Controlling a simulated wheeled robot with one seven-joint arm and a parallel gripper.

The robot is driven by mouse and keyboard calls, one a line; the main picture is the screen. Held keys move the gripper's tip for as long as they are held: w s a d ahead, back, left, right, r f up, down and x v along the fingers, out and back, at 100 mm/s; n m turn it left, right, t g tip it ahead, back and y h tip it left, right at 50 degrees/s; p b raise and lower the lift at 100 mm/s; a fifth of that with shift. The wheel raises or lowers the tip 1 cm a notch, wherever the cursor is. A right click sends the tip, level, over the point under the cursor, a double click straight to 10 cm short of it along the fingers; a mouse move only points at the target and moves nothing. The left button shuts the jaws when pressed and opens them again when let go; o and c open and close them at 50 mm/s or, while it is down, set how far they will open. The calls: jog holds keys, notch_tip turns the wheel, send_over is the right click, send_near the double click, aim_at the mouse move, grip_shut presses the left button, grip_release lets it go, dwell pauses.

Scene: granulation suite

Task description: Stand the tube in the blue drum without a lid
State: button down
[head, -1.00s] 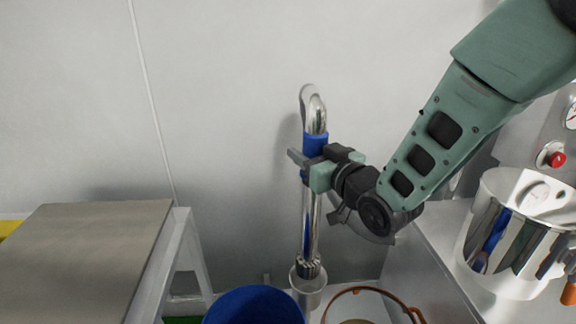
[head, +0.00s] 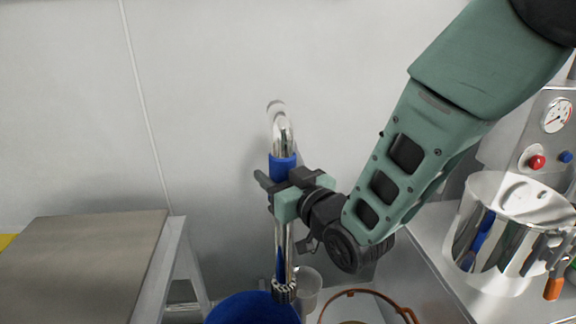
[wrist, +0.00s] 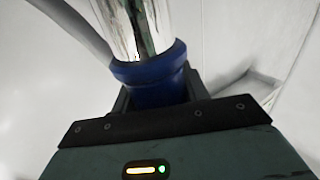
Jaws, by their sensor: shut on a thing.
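The tube (head: 281,230) is a shiny metal pipe with a bent top, a blue grip sleeve and a dark ribbed lower end. It hangs nearly upright from my gripper (head: 283,187), which is shut on it at the blue sleeve. The wrist view shows the blue sleeve (wrist: 155,90) between the jaws, with the metal pipe above it. The blue drum (head: 250,309) is open at the bottom edge of the head view. The tube's lower end shows at the right part of the drum's rim; I cannot tell whether it is over the opening or inside it.
A clear cylindrical holder (head: 308,288) stands right of the drum. A container with an orange-brown hoop (head: 362,293) is further right. A grey-topped table (head: 80,262) is at left. A steel pot (head: 510,235) stands on the right-hand bench. The wall is close behind.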

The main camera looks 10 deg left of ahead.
jog(key=s+a+p, duration=0.3)
jog(key=s+a, duration=0.4)
jog(key=s, duration=0.3)
notch_tip(320, 180, down, 29)
jog(key=b, duration=2.5)
jog(key=shift+w, duration=0.15)
jog(key=c, duration=0.7)
grip_release()
jog(key=shift+o, duration=0.2)
jog(key=shift+f, duration=0.1)
jog(key=shift+d, duration=0.15)
